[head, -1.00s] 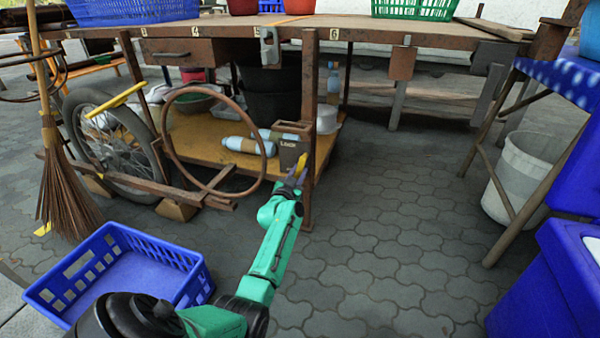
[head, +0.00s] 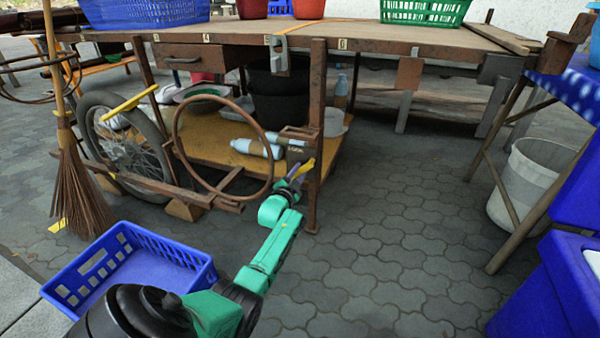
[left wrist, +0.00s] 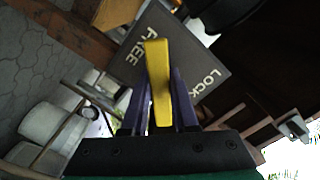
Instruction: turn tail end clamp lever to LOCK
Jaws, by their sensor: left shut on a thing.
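The yellow clamp lever (left wrist: 158,85) stands between the two purple fingers of my left gripper (left wrist: 160,90), which is shut on it. Behind the lever is a dark plate (left wrist: 182,52) with FREE on its left and LOCK on its right. The lever points up between the two words and lines up with neither. In the head view, the lever (head: 305,167) shows as a small yellow bar beside the table's front post, with my left gripper (head: 297,176) on it. The lettering is hard to read there. My right gripper is not in view.
The rusty table post (head: 317,130) stands close to the right of my left gripper. A rusty ring (head: 176,147) and a spoked wheel (head: 122,150) are to the left. A blue crate (head: 205,268) lies beside my left arm. The paving right of the post is clear.

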